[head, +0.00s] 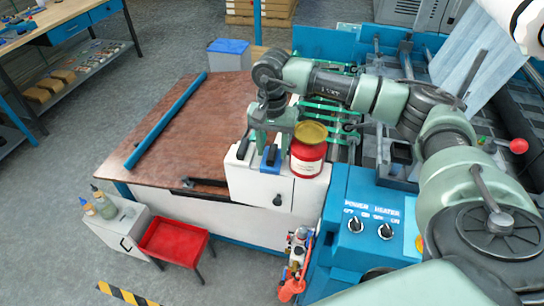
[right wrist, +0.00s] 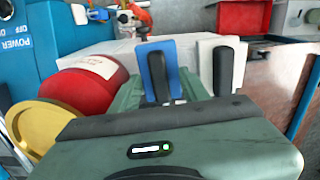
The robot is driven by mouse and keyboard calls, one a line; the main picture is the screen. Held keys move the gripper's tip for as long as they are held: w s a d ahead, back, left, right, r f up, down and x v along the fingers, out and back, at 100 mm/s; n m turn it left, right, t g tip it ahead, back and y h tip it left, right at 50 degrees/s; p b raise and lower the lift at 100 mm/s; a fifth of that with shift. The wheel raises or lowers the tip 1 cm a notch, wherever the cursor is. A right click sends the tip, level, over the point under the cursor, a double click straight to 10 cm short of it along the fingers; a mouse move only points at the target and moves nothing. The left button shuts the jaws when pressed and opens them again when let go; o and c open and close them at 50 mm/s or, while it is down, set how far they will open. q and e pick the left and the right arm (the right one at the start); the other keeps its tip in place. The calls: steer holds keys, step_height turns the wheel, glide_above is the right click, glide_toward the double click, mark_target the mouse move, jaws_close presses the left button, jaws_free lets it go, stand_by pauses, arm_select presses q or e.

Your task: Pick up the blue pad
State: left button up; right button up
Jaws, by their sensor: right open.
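The blue pad (head: 270,166) with a black grip on it is on top of the white cabinet (head: 300,194), just left of a red can. In the right wrist view the blue pad (right wrist: 144,64) shows beyond my palm, roughly between the fingers. My right gripper (head: 270,143) is open and points down over the pad. In the right wrist view its green fingers (right wrist: 160,92) are apart, one on each side of the pad. I cannot tell whether they touch it. My left gripper is not in view.
A red can (head: 307,158) with a gold lid stands close to my right gripper. A white pad with a black grip (right wrist: 223,70) is on the other side. The blue power and heater panel (head: 366,222) is to the right. The brown table (head: 190,120) has free room.

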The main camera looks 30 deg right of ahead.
jaws_close()
steer(key=shift+r, duration=0.1)
steer(key=shift+r+b, duration=0.3)
steer(key=shift+r, duration=0.3)
step_height(320, 180, up, 13)
steer(key=b, duration=0.3)
step_height(320, 180, up, 6)
steer(key=p, duration=0.1)
glide_above(272, 151)
steer(key=shift+f, duration=0.1)
